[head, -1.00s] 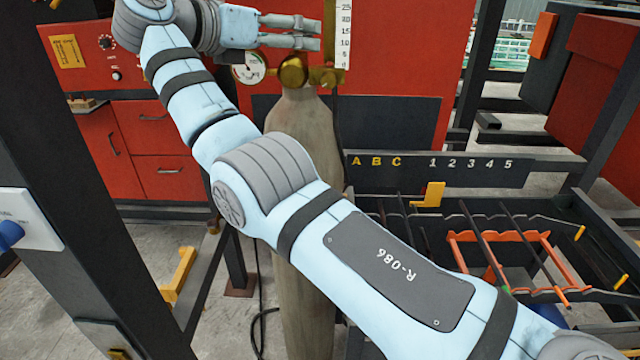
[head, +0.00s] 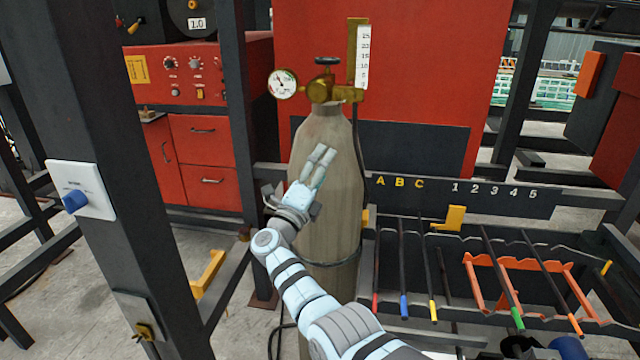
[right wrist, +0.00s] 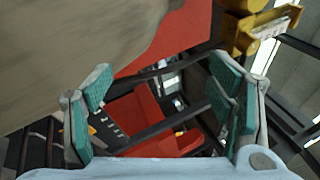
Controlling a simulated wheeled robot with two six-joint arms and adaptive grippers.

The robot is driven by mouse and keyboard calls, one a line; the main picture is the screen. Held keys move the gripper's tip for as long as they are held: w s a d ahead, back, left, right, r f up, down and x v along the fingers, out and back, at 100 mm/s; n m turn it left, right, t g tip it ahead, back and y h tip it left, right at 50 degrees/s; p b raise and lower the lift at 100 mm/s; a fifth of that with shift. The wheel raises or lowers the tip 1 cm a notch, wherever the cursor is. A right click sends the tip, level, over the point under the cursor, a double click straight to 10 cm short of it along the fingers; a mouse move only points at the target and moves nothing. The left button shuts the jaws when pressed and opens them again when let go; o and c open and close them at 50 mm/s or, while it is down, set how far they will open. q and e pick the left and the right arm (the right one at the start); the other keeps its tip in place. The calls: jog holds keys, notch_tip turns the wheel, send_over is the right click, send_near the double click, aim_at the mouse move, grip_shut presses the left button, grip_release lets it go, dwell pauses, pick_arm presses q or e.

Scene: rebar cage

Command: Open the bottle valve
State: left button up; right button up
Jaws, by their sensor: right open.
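The tall grey-beige gas bottle (head: 338,190) stands upright in the middle of the head view. On its top is a brass valve and regulator (head: 322,90) with a small dark handwheel (head: 327,61) above. A round gauge (head: 283,83) sits left of it and a scaled flow tube (head: 362,58) right. My right gripper (head: 322,157) is open and empty in front of the bottle's body, below the valve, with its fingers pointing up. In the right wrist view, the bottle (right wrist: 75,45) fills the upper left, and teal-padded fingers stand wide apart. My left gripper is out of view.
A dark post with a white switch box and blue knob (head: 75,201) stands at left. A rack with coloured rods (head: 500,275) lies at right, below a lettered and numbered rail (head: 460,193). Red cabinets (head: 203,150) stand behind. A cable runs beside the bottle.

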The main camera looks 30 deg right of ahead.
jog(key=shift+w+a+f+n+t+y, duration=0.1)
jog(key=shift+a+f+n+t+y, duration=0.2)
jog(key=shift+f+n, duration=0.4)
jog(key=shift+w+a+f+n+t+y, duration=0.1)
jog(key=shift+f+n+t+y, duration=0.3)
jog(key=shift+f, duration=0.45)
